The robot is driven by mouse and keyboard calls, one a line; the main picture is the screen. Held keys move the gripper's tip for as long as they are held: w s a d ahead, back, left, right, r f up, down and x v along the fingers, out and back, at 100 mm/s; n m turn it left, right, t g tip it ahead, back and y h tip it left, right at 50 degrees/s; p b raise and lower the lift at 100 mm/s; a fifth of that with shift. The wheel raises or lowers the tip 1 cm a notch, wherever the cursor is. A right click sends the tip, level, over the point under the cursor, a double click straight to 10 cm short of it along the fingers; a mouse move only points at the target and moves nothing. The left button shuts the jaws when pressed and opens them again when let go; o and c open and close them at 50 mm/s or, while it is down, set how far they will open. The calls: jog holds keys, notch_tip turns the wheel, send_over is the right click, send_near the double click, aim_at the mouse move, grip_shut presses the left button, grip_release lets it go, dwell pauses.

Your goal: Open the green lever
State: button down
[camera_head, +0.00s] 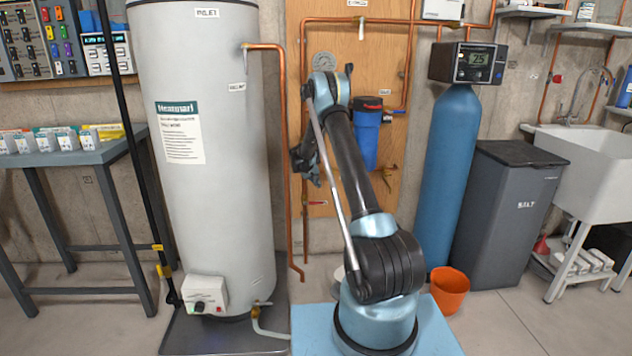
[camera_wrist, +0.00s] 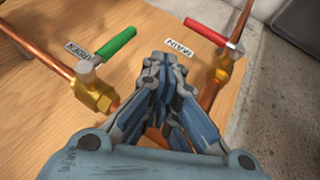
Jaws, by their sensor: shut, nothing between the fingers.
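In the wrist view the green lever (camera_wrist: 116,43) sits on a brass valve (camera_wrist: 93,91) at the upper left. Its handle points up and right, roughly across its copper pipe. My gripper (camera_wrist: 165,66) is shut and empty, with its fingertips to the right of and below the green handle, apart from it in the picture. In the head view my gripper (camera_head: 303,160) is by the wooden board, left of my arm. I cannot make out the green lever in the head view.
A red lever (camera_wrist: 207,32) on another brass valve, by a label reading MAIN (camera_wrist: 179,49), is right of my gripper. Copper pipes (camera_wrist: 38,48) run along the wooden board (camera_wrist: 150,25). In the head view a white tank (camera_head: 205,220) stands left and a blue cylinder (camera_head: 447,180) right.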

aim_at(331, 182)
jog(key=shift+w+d+f, duration=0.15)
jog(key=shift+w+d, duration=0.05)
jog(key=shift+d, duration=0.55)
jog(key=shift+w+d+f, duration=0.2)
jog(key=shift+w+d, duration=0.05)
jog(key=shift+d, duration=0.45)
jog(key=shift+w+d+f, duration=0.15)
jog(key=shift+w+d, duration=0.05)
jog(key=shift+d, duration=0.55)
